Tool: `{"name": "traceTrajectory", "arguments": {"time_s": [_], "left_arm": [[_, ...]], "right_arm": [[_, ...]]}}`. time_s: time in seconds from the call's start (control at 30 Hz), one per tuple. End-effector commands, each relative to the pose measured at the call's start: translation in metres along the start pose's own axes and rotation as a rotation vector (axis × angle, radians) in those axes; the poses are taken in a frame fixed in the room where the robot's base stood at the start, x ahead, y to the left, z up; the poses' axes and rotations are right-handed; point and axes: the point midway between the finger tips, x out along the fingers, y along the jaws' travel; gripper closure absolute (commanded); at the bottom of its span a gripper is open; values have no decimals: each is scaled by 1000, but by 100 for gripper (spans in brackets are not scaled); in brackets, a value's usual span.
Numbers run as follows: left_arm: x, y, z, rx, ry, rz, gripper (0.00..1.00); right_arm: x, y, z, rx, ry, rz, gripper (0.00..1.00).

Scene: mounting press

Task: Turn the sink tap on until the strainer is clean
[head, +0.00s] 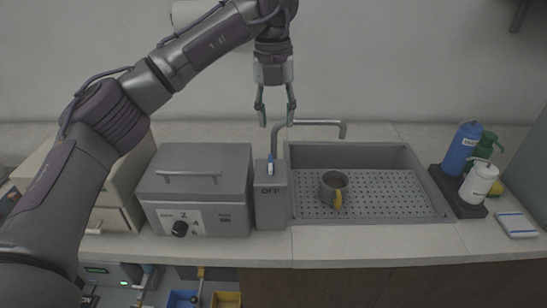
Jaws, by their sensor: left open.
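My left gripper (276,122) is open and empty, pointing down above the left end of the sink tap (318,123). The tap's spout reaches right over the sink (430,165). No water shows at its mouth. A grey cup-shaped vessel with a yellow handle (338,200), which seems to be the strainer, stands upright in the sink. Its inside looks brownish. My right gripper is not in view.
A grey press unit (196,185) with a front knob stands left of the control box. Blue, green and white bottles (479,182) stand on a dark tray at the right, by a small blue-and-white pad (517,224). The counter's front strip (370,240) is clear.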

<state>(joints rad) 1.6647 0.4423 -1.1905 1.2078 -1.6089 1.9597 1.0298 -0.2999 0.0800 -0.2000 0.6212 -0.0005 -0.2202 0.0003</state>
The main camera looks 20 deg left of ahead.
Motion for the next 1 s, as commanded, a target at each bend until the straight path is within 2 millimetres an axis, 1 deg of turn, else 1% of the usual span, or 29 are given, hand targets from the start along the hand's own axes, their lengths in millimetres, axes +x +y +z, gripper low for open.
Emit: {"name": "traceTrajectory", "arguments": {"time_s": [0.03, 0.07, 0.17, 0.27, 0.37, 0.6, 0.7, 0.83, 1.0], "left_arm": [[-6, 8, 2, -21, -8, 27, 56], [-7, 11, 2, -29, -10, 39, 56], [-3, 14, 2, -37, -10, 53, 56], [11, 14, 2, -34, -7, 51, 56], [30, 15, 2, -33, -6, 50, 56], [82, 17, 2, -32, -5, 48, 56], [100, 17, 2, -31, -6, 48, 56], [116, 18, 2, -31, -7, 46, 56], [127, 18, 3, -30, -9, 46, 56]], "right_arm": [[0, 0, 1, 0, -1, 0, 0], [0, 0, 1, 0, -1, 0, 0], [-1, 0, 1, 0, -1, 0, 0], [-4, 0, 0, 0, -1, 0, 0], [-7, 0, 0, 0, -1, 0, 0], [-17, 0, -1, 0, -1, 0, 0], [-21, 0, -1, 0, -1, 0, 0], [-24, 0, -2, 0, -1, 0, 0], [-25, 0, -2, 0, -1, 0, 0]]}}
